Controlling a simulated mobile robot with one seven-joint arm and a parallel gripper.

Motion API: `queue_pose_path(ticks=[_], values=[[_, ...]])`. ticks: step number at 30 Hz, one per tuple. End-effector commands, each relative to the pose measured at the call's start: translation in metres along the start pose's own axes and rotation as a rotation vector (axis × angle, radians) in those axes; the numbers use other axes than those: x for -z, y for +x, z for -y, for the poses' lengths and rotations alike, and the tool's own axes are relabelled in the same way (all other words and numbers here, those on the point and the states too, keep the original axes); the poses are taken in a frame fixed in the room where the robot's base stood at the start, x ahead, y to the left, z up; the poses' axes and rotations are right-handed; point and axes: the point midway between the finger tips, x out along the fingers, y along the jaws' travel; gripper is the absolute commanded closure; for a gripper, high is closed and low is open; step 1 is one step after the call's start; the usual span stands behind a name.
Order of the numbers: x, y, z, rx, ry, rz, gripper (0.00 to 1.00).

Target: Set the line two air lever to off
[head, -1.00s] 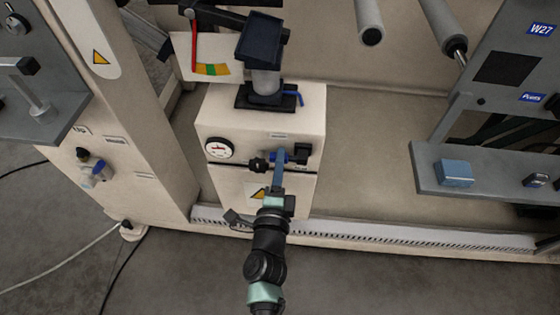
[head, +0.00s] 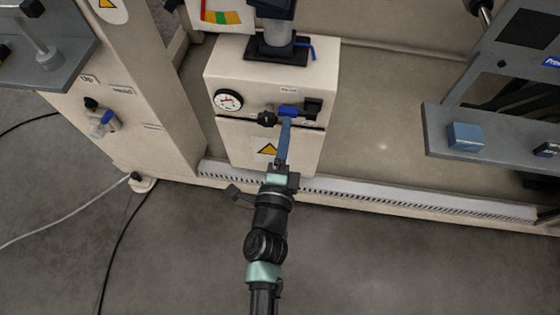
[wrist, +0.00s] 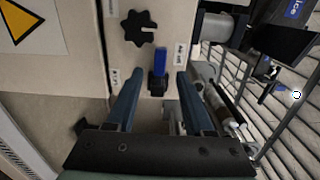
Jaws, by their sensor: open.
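A small blue lever (head: 289,111) sits on the front of a cream cabinet (head: 235,85), between a black knob and a black block. Its label is too small to read. In the wrist view the blue lever (wrist: 160,62) rises from a black mount between two small labels. My gripper (head: 287,121) has its blue fingers pointing at the lever from the front. In the wrist view my gripper (wrist: 164,76) is open, with one fingertip on each side of the lever's mount. I see a gap on both sides and no clear contact.
A black star-shaped knob (wrist: 138,27) is beside the lever. A round gauge (head: 228,101) is on the cabinet's left. Another blue-handled valve (head: 106,117) is on the left post. A grey shelf with a blue box (head: 465,137) stands right. The floor in front is mostly clear.

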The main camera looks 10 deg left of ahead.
Motion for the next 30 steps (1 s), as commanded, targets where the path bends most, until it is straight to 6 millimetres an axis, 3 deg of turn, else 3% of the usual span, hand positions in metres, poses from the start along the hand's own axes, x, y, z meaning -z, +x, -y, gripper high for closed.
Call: queue_pose_path(ticks=[6,12,18,30], values=[[-0.001,-0.046,-0.001,-0.004,0.001,0.002,0.47],[0.000,-0.072,0.000,-0.002,0.001,0.001,0.47],[0.000,-0.081,0.000,0.000,0.001,0.000,0.47],[0.000,-0.081,0.000,0.000,0.001,0.000,0.47]])
